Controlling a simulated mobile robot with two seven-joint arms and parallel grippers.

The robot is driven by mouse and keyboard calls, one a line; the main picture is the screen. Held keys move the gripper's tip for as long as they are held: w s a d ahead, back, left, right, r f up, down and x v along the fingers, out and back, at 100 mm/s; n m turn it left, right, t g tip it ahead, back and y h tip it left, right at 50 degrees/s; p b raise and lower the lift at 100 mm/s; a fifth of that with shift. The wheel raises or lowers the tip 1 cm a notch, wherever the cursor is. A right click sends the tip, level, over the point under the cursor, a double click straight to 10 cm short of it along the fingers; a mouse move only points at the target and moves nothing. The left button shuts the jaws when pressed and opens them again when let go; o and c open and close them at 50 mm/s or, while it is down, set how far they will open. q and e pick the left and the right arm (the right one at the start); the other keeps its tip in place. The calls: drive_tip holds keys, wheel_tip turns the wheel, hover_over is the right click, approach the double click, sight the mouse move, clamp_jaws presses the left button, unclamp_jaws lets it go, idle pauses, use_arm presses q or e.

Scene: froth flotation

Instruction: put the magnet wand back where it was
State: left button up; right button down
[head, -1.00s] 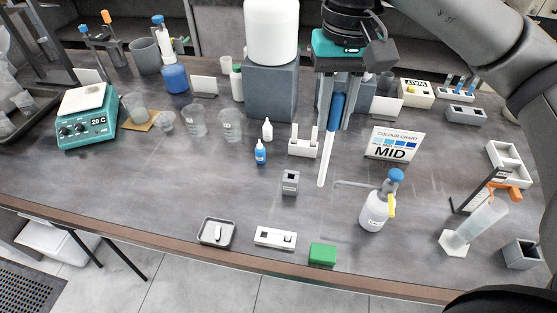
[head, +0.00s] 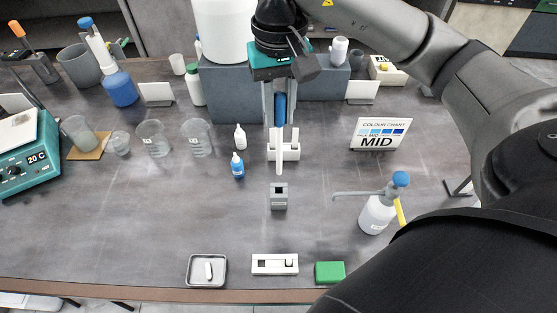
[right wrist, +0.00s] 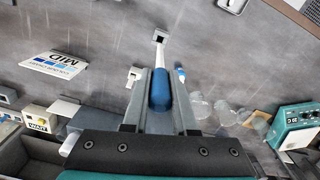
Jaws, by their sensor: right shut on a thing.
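The magnet wand has a blue handle (head: 280,107) and a thin white shaft (head: 279,160). My right gripper (head: 279,118) is shut on the handle, and the wand hangs tip down. The wand also shows in the right wrist view (right wrist: 160,92) between the fingers. A small grey block (head: 279,199) with a square hole stands on the bench. In the head view the tip shows just above this block. In the right wrist view the shaft points at the block's hole (right wrist: 160,38); I cannot tell the height gap. My left gripper is not in view.
A white two-post stand (head: 291,152) is behind the wand. A blue dropper bottle (head: 238,168) stands left, a wash bottle (head: 377,213) right. A white tray (head: 206,284), a white slotted holder (head: 275,271) and a green block (head: 329,273) line the front edge.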

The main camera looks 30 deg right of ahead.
sight(279, 173)
wheel_tip(279, 173, down, 13)
drive_tip(key=shift+r, duration=0.15)
idle(0.4)
drive_tip(key=shift+f, duration=0.2)
drive_tip(key=shift+f, duration=0.15)
drive_tip(key=c, duration=0.7)
unclamp_jaws()
wheel_tip(279, 173, up, 12)
drive_tip(key=shift+r, duration=0.25)
